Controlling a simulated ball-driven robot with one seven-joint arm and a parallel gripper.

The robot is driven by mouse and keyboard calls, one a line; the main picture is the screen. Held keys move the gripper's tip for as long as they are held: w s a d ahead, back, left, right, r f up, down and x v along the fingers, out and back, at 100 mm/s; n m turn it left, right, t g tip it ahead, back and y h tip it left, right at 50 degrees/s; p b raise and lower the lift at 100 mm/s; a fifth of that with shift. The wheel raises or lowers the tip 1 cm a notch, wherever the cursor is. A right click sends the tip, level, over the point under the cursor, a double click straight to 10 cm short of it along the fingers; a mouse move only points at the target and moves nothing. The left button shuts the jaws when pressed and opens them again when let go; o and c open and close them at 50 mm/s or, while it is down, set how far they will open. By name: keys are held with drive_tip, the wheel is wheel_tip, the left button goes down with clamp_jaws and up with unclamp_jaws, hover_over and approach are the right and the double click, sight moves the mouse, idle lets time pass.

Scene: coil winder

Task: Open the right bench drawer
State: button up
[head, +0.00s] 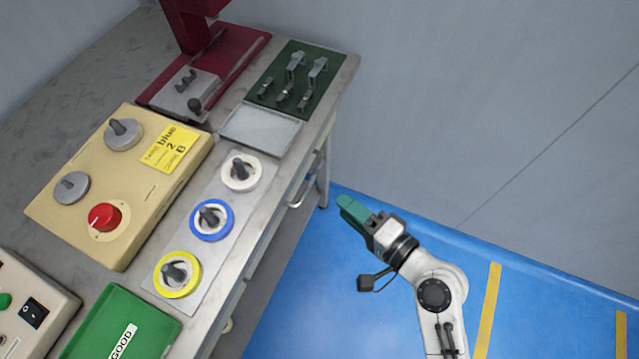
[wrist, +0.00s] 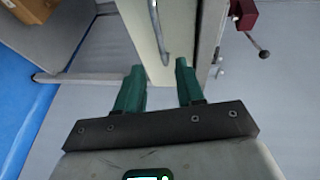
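The bench (head: 335,95) stands on the left of the head view, with its drawer side facing my arm. A curved metal handle (head: 300,193) shows on that side near the far right end. In the wrist view the drawer's pale front (wrist: 183,25) and its grey handle (wrist: 157,30) lie just ahead of my fingers. My gripper (head: 350,209) is over the floor, to the right of the handle and apart from it. The wrist view shows my green fingers (wrist: 159,82) spread with nothing between them. I cannot tell whether the drawer is fully shut.
A grey wall (head: 480,110) stands behind. The blue floor (head: 310,300) beside the bench is clear.

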drive_tip(key=x, duration=1)
drive_tip(key=shift+w, duration=0.15)
clamp_jaws()
idle(0.4)
